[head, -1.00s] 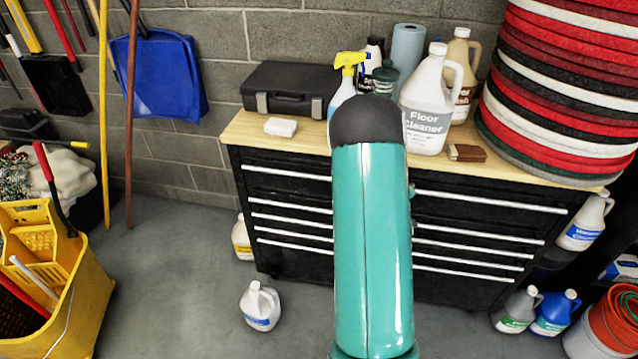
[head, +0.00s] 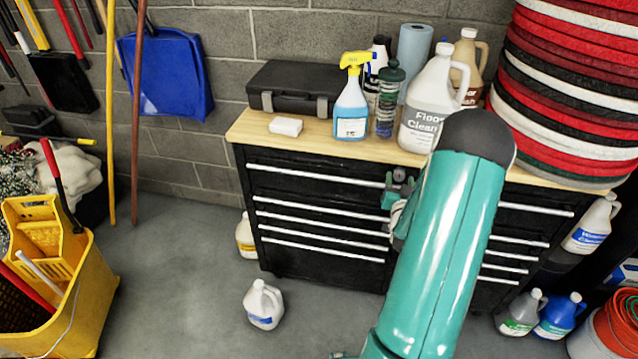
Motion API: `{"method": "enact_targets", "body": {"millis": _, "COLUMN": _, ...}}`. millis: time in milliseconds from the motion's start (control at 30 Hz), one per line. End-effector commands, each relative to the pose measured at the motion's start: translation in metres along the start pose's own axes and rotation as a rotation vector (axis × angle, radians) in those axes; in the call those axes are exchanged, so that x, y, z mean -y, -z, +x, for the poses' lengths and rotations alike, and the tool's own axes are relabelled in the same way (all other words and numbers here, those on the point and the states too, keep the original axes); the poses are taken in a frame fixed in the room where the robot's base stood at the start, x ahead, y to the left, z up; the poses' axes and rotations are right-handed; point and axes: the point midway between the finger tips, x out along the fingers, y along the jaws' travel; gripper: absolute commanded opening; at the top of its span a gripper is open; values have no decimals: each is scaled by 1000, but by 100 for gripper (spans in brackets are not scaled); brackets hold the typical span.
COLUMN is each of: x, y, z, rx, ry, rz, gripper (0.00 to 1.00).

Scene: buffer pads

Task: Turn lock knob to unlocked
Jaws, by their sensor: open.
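The black tool chest (head: 290,185) with a wooden top stands against the wall. A small round metallic lock knob (head: 400,173) shows at the top middle of its front; whether it is turned to locked or unlocked is too small to tell. My gripper (head: 399,188) is just at or below the knob, close to the chest front, with its jaws open and nothing seen between them. Whether it touches the knob cannot be told. My teal arm hides the chest front to the right of it.
On the wooden top (head: 335,147) stand a blue spray bottle (head: 350,112), a floor cleaner jug (head: 428,105), a black case (head: 293,88) and a stack of pads (head: 565,85). A white jug (head: 264,304) and a yellow mop bucket (head: 80,290) are on the floor. Floor between them is clear.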

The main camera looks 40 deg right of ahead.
Motion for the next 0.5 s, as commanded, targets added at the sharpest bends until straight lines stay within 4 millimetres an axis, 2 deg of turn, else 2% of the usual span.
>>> {"method": "enact_targets", "body": {"millis": 100, "x": 1, "y": 0, "z": -25, "rx": 5, "ry": 0, "rz": -10, "gripper": 52}}
{"method": "enact_targets", "body": {"millis": 500, "x": 0, "y": -1, "z": -97, "rx": 7, "ry": -1, "rz": -14, "gripper": 52}}
